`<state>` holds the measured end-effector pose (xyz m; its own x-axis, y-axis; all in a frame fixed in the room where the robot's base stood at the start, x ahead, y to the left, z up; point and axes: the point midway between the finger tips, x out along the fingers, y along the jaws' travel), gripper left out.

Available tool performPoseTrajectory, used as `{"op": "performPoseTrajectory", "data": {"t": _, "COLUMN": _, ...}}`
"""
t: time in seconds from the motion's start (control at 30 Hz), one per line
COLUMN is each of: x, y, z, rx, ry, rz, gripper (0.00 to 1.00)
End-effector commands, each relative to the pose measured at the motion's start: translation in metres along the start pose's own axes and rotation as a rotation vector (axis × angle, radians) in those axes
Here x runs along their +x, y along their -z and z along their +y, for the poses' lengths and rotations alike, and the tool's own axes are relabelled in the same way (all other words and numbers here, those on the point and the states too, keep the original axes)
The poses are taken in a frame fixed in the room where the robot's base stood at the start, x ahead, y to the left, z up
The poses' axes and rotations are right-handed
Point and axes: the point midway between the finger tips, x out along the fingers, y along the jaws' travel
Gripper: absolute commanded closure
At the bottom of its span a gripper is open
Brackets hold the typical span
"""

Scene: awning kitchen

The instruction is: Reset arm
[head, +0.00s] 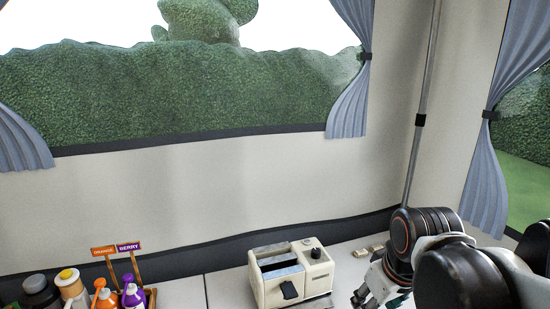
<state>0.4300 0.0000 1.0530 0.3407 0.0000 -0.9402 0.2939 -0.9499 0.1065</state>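My gripper (378,292) is at the lower right of the head view, at the end of my dark and white arm. It hangs downward, to the right of a cream toaster and apart from it in the picture. Its fingertips are small and partly cut by the bottom edge, so I cannot tell whether they are open or shut. I see no object clearly held in it.
The toaster (322,273) stands on the white counter (231,290). Small beige blocks (368,250) lie behind my gripper. Several bottles, including a purple one (133,296), stand at the lower left by orange and berry signs (116,249). A pole (421,110) rises behind my arm.

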Motion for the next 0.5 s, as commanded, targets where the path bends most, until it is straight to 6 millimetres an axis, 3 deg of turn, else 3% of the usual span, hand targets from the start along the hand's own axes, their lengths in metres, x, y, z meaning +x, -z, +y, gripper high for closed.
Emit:
{"op": "performPoseTrajectory", "data": {"t": 0.3, "x": -0.025, "y": -0.040, "z": -0.013, "rx": 0.216, "ry": -0.039, "rz": 0.183, "gripper": 0.56}}
{"op": "performPoseTrajectory", "data": {"t": 0.5, "x": -0.029, "y": -0.052, "z": -0.017, "rx": 0.298, "ry": -0.043, "rz": 0.255, "gripper": 0.56}}
